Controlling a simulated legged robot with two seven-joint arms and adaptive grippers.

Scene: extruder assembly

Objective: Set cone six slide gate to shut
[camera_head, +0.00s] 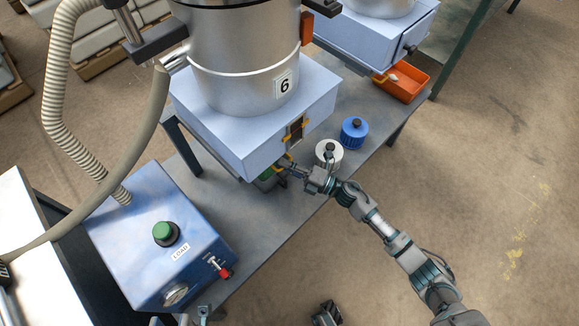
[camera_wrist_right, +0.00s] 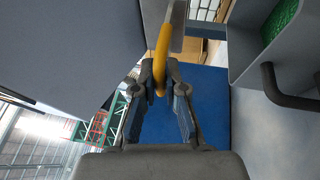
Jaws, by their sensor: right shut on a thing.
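Cone six is a silver hopper (camera_head: 245,60) with a "6" label, on a pale blue box (camera_head: 235,125). A dark slot with yellow edges shows on the box's front face. My right gripper (camera_head: 284,170) is at the lower front edge of this box. In the right wrist view, its fingers (camera_wrist_right: 160,85) are shut on a curved yellow handle (camera_wrist_right: 162,50) joined to a flat metal plate (camera_wrist_right: 178,25), apparently the slide gate. How far the plate goes into the box is hidden. My left gripper (camera_head: 326,314) is low at the bottom edge, too small to read.
A blue LOAD box (camera_head: 160,240) with a green button stands at the left. An orange tray (camera_head: 402,82) sits at the back right. Green material (camera_wrist_right: 282,18) lies in a grey bin.

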